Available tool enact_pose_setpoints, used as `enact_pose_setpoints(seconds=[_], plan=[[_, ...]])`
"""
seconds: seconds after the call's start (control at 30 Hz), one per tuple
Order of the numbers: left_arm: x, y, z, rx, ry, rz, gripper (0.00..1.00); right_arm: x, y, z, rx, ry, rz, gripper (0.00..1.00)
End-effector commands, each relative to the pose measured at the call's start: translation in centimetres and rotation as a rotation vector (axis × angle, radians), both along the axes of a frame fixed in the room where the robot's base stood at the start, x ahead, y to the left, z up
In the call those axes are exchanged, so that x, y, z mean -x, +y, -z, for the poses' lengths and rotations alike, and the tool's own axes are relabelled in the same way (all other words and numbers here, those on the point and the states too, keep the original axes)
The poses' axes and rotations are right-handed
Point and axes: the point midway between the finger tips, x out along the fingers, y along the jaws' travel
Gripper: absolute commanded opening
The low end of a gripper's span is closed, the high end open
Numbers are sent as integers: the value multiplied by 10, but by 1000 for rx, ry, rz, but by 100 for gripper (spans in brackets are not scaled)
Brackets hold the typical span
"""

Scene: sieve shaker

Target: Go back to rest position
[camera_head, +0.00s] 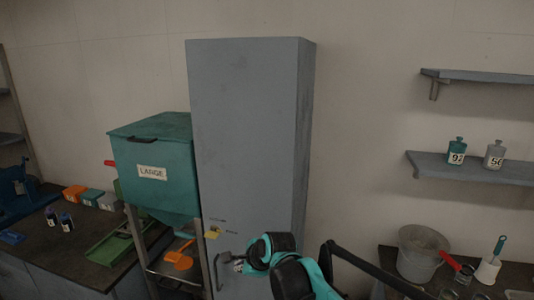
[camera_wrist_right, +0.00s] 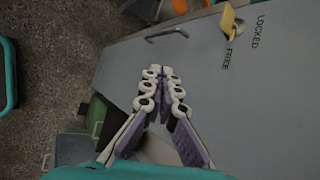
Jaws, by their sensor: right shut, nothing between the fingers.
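My right gripper (camera_head: 238,264) is low in the middle of the head view, in front of the lower part of a tall grey cabinet (camera_head: 245,130). In the right wrist view my right gripper (camera_wrist_right: 162,72) has its fingertips together with nothing between them. Beyond the fingers, the wrist view shows the grey cabinet door (camera_wrist_right: 240,110) with a handle (camera_wrist_right: 167,34) and a yellow latch (camera_wrist_right: 228,20) beside the words LOCKED and FREE. The yellow latch (camera_head: 212,233) also shows in the head view. I cannot tell whether the fingers touch the door. My left gripper is in neither view.
A dark workbench (camera_head: 88,250) is at the left. At the right, a grey bucket (camera_head: 420,255) stands under a shelf (camera_head: 470,168) with two bottles.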

Motion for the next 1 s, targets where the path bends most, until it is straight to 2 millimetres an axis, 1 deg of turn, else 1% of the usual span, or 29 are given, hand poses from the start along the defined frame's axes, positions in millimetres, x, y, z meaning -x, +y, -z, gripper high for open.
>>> enact_pose_setpoints(seconds=[0.03, 0.07, 0.1, 0.17, 0.2, 0.27, 0.3, 0.37, 0.4, 0.5, 0.6, 0.7, 0.8, 1.0], plan=[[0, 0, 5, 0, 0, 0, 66, 18, -30, -2, 86, -51, -64, 0], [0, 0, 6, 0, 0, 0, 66, 28, -45, -2, 142, -82, -112, 0], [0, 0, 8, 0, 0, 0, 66, 42, -66, -3, 221, -124, -179, 0], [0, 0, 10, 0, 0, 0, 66, 65, -96, -1, 339, -179, -278, 0], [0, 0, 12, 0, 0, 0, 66, 81, -115, 2, 418, -212, -346, 0], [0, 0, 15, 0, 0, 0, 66, 106, -142, 8, 537, -253, -451, 0], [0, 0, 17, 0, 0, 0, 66, 122, -159, 14, 616, -277, -522, 0], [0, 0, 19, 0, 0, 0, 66, 148, -182, 24, 732, -307, -631, 0], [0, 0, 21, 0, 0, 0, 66, 164, -196, 31, 808, -323, -705, 0], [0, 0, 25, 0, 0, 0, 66, 201, -225, 52, 971, -349, -877, 0], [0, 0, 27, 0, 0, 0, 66, 228, -245, 71, 1092, -357, -1017, 0], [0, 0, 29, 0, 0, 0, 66, 245, -257, 84, 1167, -360, -1114, 0], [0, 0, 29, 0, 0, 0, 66, 252, -262, 90, 1204, -360, -1164, 0], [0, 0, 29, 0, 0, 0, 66, 253, -263, 90, 1213, -362, -1178, 0]])
